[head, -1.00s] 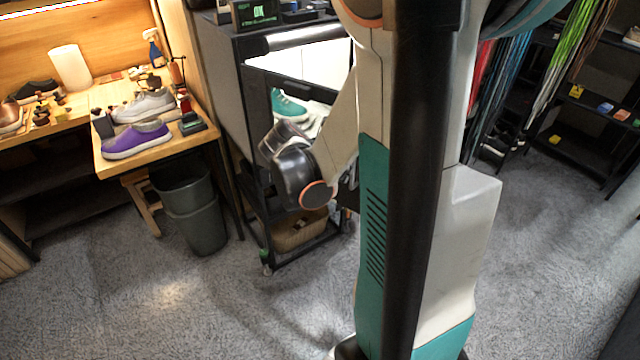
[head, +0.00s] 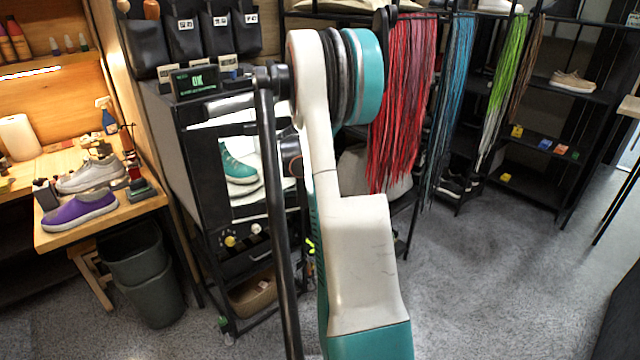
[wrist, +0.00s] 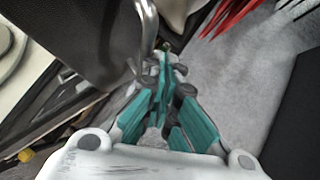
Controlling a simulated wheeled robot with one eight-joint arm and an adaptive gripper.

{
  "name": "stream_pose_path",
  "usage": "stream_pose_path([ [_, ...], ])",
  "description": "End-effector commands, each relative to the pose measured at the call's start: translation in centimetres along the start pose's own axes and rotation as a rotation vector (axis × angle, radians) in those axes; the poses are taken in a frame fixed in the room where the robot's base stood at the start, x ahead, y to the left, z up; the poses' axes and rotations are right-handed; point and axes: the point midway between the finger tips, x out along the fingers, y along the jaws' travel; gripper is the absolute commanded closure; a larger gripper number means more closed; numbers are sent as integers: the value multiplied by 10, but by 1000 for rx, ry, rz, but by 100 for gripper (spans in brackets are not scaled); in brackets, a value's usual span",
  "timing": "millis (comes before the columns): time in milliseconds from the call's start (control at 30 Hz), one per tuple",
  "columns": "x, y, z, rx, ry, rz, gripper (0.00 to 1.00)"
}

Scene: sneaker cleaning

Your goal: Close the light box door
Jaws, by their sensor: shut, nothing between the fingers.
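The light box (head: 185,150) is a black cabinet on a cart in the head view. Its front is open onto a bright white interior with a teal sneaker (head: 238,168) inside. In the wrist view a dark panel (wrist: 85,40), apparently the door, fills the upper left, with a curved metal handle (wrist: 149,25) on it. My gripper (wrist: 166,50) has its teal fingers together and empty, with the tips close beside the lower end of the handle; I cannot tell if they touch. In the head view my arm hides the gripper and most of the door.
A small display reading OK (head: 196,82) stands on the box. Red laces (head: 402,100) hang to the right. A wooden bench (head: 100,222) with a purple shoe (head: 80,210) and a grey bin (head: 150,290) stand left. The grey carpet (head: 470,300) at right is clear.

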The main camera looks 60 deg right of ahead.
Motion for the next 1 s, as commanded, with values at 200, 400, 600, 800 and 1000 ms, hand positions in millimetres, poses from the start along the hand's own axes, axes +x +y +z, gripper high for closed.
stream_pose_path([
  [200, 35, 40, 36, 0, 0, 0, 100],
  [400, 56, 69, 57, 1, 1, 0, 100],
  [600, 68, 91, 69, 0, 1, 0, 100],
  [800, 74, 102, 75, 0, 1, 0, 100],
  [1000, 76, 106, 77, 0, 1, 0, 100],
])
